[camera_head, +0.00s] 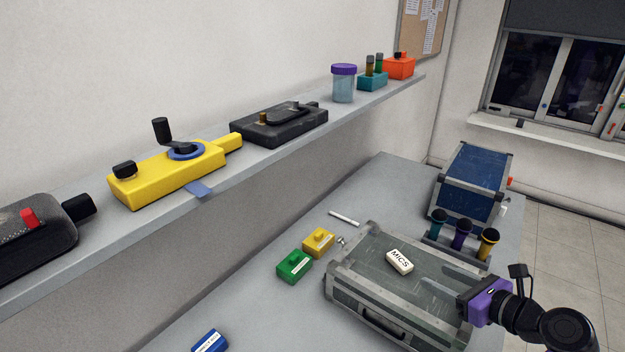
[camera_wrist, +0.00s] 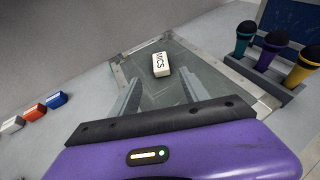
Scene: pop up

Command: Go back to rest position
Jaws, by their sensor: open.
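My purple gripper (camera_head: 462,290) is over the right part of a grey case (camera_head: 375,296) with a dull green-grey top. In the wrist view my gripper (camera_wrist: 163,88) has its two grey fingers apart with nothing between them. A white block marked MICS (camera_head: 399,261) lies on the case top, left of the fingers in the head view. In the wrist view the white block (camera_wrist: 161,65) lies beyond the fingertips. I cannot tell how high the fingers are above the case.
A rack with several microphones (camera_head: 460,238) stands behind the case, before a blue case (camera_head: 472,182). Green (camera_head: 294,267), yellow (camera_head: 318,242) and blue (camera_head: 209,341) blocks lie on the table. A shelf (camera_head: 345,113) along the wall holds a yellow device (camera_head: 168,175), a jar (camera_head: 343,84) and boxes.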

